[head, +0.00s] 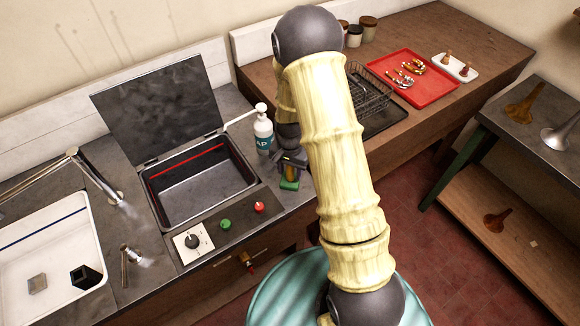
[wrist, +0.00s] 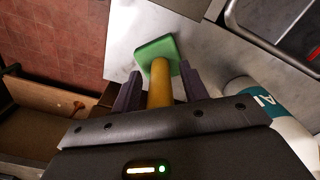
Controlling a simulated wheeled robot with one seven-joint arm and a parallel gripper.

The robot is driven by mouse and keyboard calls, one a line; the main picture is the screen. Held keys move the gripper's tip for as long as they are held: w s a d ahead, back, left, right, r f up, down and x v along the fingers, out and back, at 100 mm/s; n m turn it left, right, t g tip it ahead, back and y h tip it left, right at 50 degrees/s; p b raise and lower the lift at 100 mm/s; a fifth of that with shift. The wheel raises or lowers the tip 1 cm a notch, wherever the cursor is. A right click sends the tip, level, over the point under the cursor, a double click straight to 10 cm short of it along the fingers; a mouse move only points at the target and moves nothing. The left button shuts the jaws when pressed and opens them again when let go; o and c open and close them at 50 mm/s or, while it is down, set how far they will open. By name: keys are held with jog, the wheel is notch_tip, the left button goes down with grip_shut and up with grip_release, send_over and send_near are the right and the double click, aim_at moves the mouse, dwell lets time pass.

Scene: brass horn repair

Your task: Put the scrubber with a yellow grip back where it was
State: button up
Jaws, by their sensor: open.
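The scrubber with a yellow grip (wrist: 158,82) stands on the grey counter, its green head (wrist: 157,50) against the surface. In the head view, only its green head (head: 289,185) shows clearly, at the counter's front edge right of the basin. My gripper (wrist: 160,85) is open, with one dark finger on each side of the yellow grip. In the head view my gripper (head: 290,163) is partly hidden and sits right at the scrubber. I cannot tell whether the fingers touch the grip.
A white soap bottle (head: 263,130) stands close behind the gripper. An open-lidded basin (head: 203,215) and a control panel with knobs (head: 224,224) lie to the left. A dark wire rack (head: 372,92) and red tray (head: 436,91) are on the wooden counter.

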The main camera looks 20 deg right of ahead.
notch_tip(320, 180, up, 12)
jog(key=b, duration=0.2)
jog(key=shift+r+b, duration=0.15)
jog(key=shift+b, duration=0.25)
dwell(0.5)
jog(key=shift+s+r, duration=0.15)
jog(key=shift+s, duration=0.1)
jog(key=s+r+n+t, duration=0.2)
jog(key=s+r+n, duration=0.2)
jog(key=s, duration=0.9)
jog(key=n, duration=0.3)
jog(key=shift+s+r+n+t, duration=0.15)
jog(key=shift+s+n+t, duration=0.15)
jog(key=shift+s, duration=0.1)
jog(key=shift+c, duration=0.8)
